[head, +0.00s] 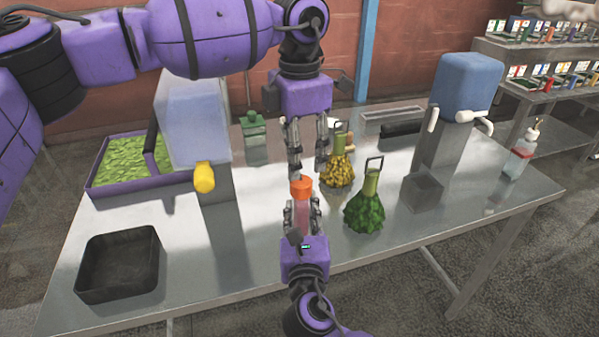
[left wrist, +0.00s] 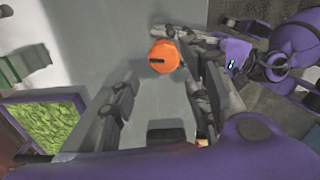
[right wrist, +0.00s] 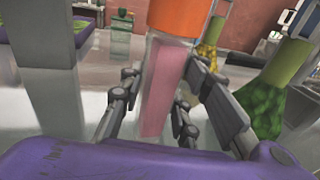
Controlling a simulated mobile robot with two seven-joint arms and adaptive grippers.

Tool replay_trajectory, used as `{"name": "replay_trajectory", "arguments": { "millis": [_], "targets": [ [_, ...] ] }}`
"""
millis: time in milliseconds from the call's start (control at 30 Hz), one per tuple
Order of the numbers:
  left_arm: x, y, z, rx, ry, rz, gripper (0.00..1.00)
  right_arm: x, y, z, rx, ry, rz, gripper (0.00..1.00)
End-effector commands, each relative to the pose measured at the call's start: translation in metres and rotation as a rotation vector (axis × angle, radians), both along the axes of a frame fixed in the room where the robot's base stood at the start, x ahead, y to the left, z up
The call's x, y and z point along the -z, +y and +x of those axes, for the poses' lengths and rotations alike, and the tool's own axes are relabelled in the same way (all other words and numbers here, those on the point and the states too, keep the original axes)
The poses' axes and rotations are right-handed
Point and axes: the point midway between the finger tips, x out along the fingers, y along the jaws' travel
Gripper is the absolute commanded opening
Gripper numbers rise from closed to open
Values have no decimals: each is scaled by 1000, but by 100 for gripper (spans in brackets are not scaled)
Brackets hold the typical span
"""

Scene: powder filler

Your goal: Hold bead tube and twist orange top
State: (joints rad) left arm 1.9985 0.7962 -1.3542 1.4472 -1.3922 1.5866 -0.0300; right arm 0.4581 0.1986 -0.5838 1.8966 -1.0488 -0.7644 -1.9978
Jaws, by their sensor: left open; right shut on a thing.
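The bead tube (right wrist: 166,85) is a clear tube with pink contents and an orange top (head: 301,188). It stands upright in my right gripper (head: 302,213), which is shut on its body; the fingers also show around it in the right wrist view (right wrist: 160,125). My left gripper (head: 308,160) points down above and slightly behind the orange top. Its fingers are open and apart, with nothing between them. In the left wrist view the orange top (left wrist: 164,57) lies beyond the fingertips of my left gripper (left wrist: 160,80), apart from them.
A yellow-filled flask (head: 338,172) and a green-filled flask (head: 365,212) stand close right of the tube. A dispenser with a yellow knob (head: 204,178) stands left, a blue-topped dispenser (head: 467,85) right. A black tray (head: 118,262) lies front left. The table (head: 250,265) is clear in front.

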Motion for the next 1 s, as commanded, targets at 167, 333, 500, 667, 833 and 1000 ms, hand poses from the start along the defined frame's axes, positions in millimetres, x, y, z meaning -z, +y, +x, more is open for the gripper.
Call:
{"name": "replay_trajectory", "arguments": {
  "millis": [167,333,500,667,833,1000],
  "targets": [
    [30,0,0,-1,0,1,43,0,0,0,0,0,0,0],
    [45,0,0,-1,-1,0,43,0,0,0,0,0,0,0],
    [48,0,0,-1,-1,0,43,0,0,0,0,0,0,0],
    [48,0,0,-1,-1,0,43,0,0,0,0,0,0,0],
    [48,0,0,-1,-1,0,22,0,0,0,0,0,0,0],
    [48,1,1,-3,-3,1,3,0,0,0,0,-1,0,0]
  ]
}}
